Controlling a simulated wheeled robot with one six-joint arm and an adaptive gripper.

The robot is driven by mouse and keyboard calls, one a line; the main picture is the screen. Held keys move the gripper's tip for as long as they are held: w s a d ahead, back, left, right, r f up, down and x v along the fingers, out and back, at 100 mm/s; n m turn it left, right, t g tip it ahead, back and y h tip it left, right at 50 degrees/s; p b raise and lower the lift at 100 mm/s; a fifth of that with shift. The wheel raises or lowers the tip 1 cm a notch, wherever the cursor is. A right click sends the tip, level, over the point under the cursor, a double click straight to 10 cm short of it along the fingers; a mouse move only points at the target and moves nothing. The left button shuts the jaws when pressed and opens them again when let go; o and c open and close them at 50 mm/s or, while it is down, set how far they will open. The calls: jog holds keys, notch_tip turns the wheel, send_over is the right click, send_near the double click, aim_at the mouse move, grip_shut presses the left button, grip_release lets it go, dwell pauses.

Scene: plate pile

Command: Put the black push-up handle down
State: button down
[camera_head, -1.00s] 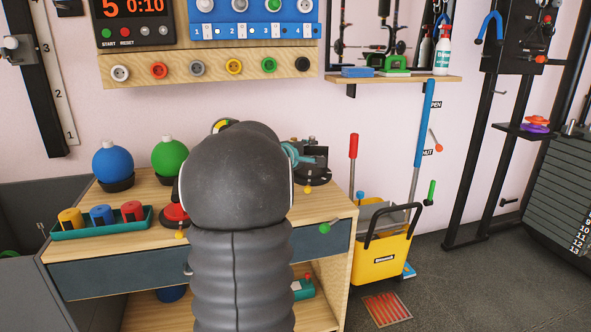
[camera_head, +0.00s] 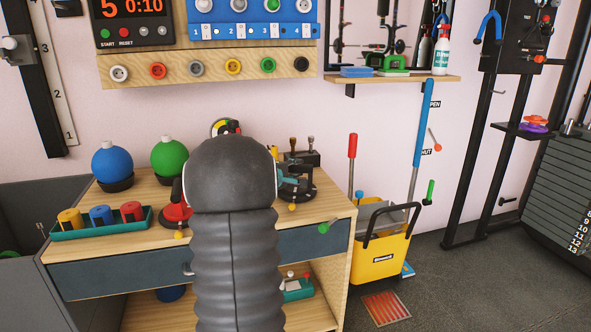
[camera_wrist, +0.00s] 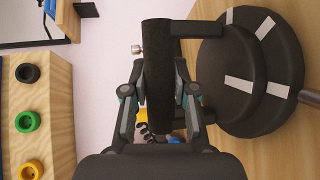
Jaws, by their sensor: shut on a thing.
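The black push-up handle (camera_head: 300,160) is at the back right of the wooden desk (camera_head: 215,192), partly hidden behind my arm. In the wrist view its dark padded grip (camera_wrist: 158,80) lies between the two fingers of my gripper (camera_wrist: 160,75), which is shut on it. Its round black base (camera_wrist: 285,55) with pale strips is on the desk side, at or very near the wood. I cannot tell whether the base touches the desk.
A blue ball (camera_head: 112,160), a green ball (camera_head: 169,157) and a teal tray (camera_head: 100,226) of coloured pieces stand on the desk's left. A red-based object (camera_head: 176,213) is just left of my arm. A yellow bucket (camera_head: 378,258) stands right of the desk.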

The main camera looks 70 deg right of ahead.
jog(key=c, duration=0.9)
grip_release()
jog(key=shift+f, duration=0.1)
jog(key=shift+a+r, duration=0.15)
jog(key=shift+r, duration=0.05)
jog(key=b+v, duration=0.1)
jog(key=v, duration=1)
jog(key=shift+a, duration=0.4)
